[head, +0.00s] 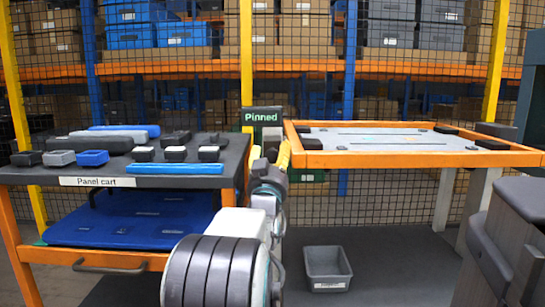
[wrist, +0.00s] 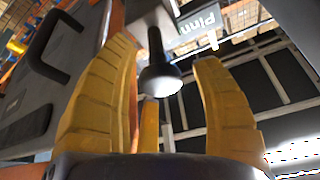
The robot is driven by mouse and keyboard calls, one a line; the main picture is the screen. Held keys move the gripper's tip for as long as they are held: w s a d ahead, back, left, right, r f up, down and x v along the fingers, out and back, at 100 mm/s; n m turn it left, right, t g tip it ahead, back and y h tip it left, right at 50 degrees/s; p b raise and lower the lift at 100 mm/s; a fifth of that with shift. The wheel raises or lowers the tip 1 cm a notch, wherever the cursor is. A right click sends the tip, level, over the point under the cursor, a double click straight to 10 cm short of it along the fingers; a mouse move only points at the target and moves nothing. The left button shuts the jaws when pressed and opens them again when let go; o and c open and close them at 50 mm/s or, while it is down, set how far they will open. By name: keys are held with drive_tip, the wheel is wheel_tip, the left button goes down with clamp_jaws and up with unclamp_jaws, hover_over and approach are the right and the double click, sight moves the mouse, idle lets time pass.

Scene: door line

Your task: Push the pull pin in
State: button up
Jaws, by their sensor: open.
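The pull pin (wrist: 160,77) shows in the wrist view as a dark stem with a round black knob, its end face pale. My gripper is open. In the head view my gripper (head: 281,154) is seen from behind, mostly hidden by my arm, below the green "Pinned" sign (head: 262,115). The pin itself is hidden there.
The panel cart (head: 60,179) stands left with several small blocks and trays on top. An orange-framed table (head: 420,159) stands right. A grey bin (head: 328,268) lies on the floor between them. A mesh fence and shelving stand behind.

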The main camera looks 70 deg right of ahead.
drive_tip(key=shift+a+f, duration=0.15)
drive_tip(key=v, duration=1.1)
drive_tip(key=shift+s+a, duration=0.15)
drive_tip(key=shift+a, duration=0.15)
drive_tip(key=shift+a, duration=0.1)
idle(0.7)
